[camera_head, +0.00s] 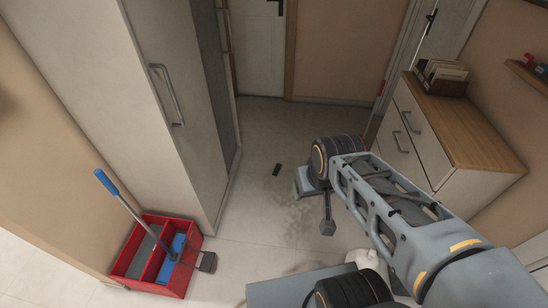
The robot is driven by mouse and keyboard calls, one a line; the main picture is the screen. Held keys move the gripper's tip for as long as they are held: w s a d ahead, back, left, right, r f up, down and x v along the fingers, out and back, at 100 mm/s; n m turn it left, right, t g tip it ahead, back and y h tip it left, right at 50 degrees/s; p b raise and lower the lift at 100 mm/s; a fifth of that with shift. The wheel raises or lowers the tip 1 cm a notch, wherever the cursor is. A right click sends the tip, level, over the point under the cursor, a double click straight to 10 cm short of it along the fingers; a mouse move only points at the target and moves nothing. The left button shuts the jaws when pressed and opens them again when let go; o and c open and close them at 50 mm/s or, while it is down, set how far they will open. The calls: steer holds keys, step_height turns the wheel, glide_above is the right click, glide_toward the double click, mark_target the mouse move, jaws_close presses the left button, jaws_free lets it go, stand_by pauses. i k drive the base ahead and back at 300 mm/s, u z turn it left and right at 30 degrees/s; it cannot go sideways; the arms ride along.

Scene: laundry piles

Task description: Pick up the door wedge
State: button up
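A small dark object (277,169), which looks like the door wedge, lies on the pale tiled floor in the middle of the head view. It is too small to make out its shape. My gripper (325,214) hangs from the end of my arm, just right of the dark object and nearer to me in the picture. A grey link with a block at its end points down there. My arm hides part of the gripper, so I cannot see whether its fingers are apart. Nothing shows held in it.
A red caddy (130,262) with a blue-handled tool (122,202) stands at lower left. A tall pale cabinet (150,90) rises at left. A wood-topped drawer unit (480,150) with books (441,77) stands at right. Floor towards the white door (260,50) is clear.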

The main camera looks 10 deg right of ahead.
mark_target(277, 169)
steer(key=z, duration=0.05)
steer(key=i, duration=2.25)
steer(key=z, duration=1.8)
steer(key=i, duration=0.85)
steer(key=u, duration=3.75)
